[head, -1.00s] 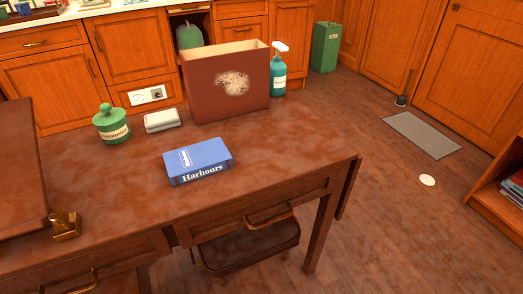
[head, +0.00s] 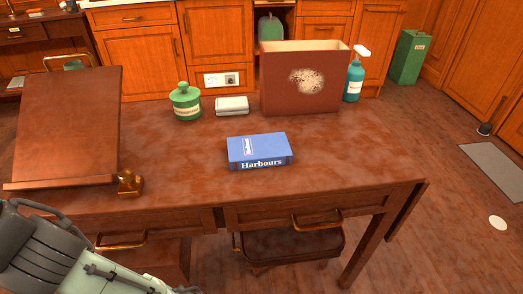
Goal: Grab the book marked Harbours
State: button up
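The book marked Harbours (head: 259,151) is blue with white lettering on its spine. It lies flat on the brown wooden desk (head: 340,170), near the middle of the head view, with its spine facing me. Nothing touches or covers it. Part of my arm, dark grey and pale green, shows at the lower left, in front of the desk's near edge and well apart from the book. No gripper fingertips can be made out in the frame.
Behind the book stand a green lidded jar (head: 186,102), a small pale box-like item (head: 232,106), a dark red open box (head: 290,92) and a teal spray bottle (head: 354,80). A sloped wooden stand (head: 68,125) is at left. The desktop around the book is clear.

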aim_at(257, 151)
jog(key=i+l+u, duration=0.2)
jog(key=l+u, duration=0.15)
jog(key=l, duration=1.1)
jog(key=l+u, duration=0.3)
jog(key=l, duration=1.2)
jog(key=l+u, duration=0.35)
jog(key=l, duration=1.15)
jog(key=j, duration=0.3)
jog(key=i+j, duration=0.1)
jog(key=j, duration=0.15)
